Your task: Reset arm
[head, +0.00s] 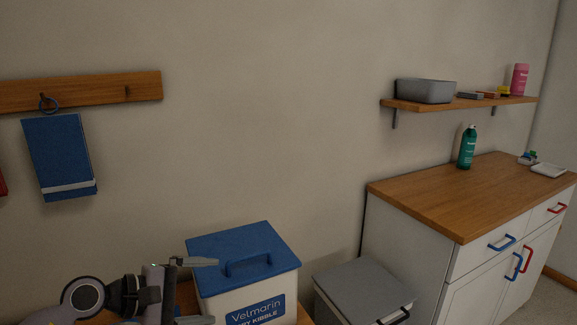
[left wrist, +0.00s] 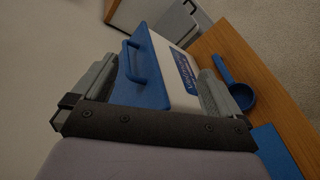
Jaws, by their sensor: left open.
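My left gripper (head: 213,291) is open at the bottom left of the head view, just left of a white kibble box (head: 243,302) with a blue lid (head: 243,243). In the left wrist view, the two fingers (left wrist: 155,90) stand apart, and the blue lid with its handle (left wrist: 140,62) shows between and beyond them. Nothing is clamped between the fingers. Whether a finger touches the box cannot be told. My right gripper is not in view.
A blue scoop (left wrist: 238,92) lies on the wooden surface (left wrist: 235,50) beside the box. A grey-lidded bin (head: 362,285) stands right of it, then a cabinet (head: 450,200) with a green bottle (head: 467,148).

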